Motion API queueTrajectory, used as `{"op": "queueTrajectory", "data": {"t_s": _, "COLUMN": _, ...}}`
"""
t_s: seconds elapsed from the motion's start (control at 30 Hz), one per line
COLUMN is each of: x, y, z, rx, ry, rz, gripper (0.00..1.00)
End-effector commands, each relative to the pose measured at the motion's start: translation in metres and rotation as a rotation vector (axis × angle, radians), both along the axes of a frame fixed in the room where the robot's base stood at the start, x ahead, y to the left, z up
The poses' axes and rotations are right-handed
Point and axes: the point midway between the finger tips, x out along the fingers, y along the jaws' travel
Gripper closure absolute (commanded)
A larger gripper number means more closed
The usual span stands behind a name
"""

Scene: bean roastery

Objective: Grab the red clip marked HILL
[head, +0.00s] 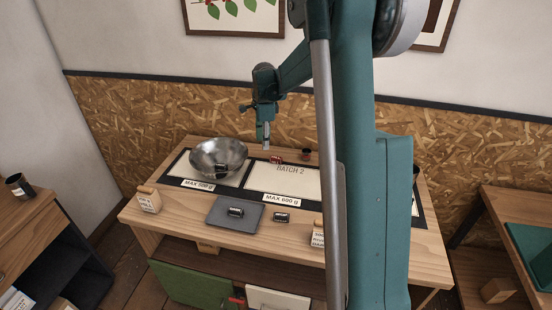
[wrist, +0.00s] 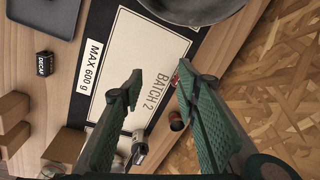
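A small red clip (head: 276,160) lies at the back edge of the BATCH 2 card in the head view. In the wrist view a sliver of red (wrist: 175,79) shows beside my right-hand finger, which hides most of it. Its marking cannot be read. My gripper (head: 266,146) hangs above the back of the table, just left of the red clip in the head view. In the wrist view my gripper (wrist: 157,84) is open, fingers wide apart, with only card and table between them.
A steel bowl (head: 218,158) stands left of the BATCH 2 card (head: 290,181). A small dark pot (head: 306,154) stands right of the red clip. Dark clips lie on the grey tray (head: 222,221) and beside it (head: 281,217); one reads DECAF (wrist: 43,65).

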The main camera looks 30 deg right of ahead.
Motion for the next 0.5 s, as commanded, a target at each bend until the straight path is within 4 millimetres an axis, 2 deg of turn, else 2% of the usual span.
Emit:
{"op": "queueTrajectory", "data": {"t_s": 0.13, "x": 0.016, "y": -0.021, "z": -0.014, "rx": 0.016, "ry": 0.021, "rz": -0.097, "gripper": 0.68}}
{"op": "queueTrajectory", "data": {"t_s": 0.5, "x": 0.043, "y": -0.069, "z": -0.058, "rx": 0.050, "ry": 0.075, "rz": -0.340, "gripper": 0.68}}
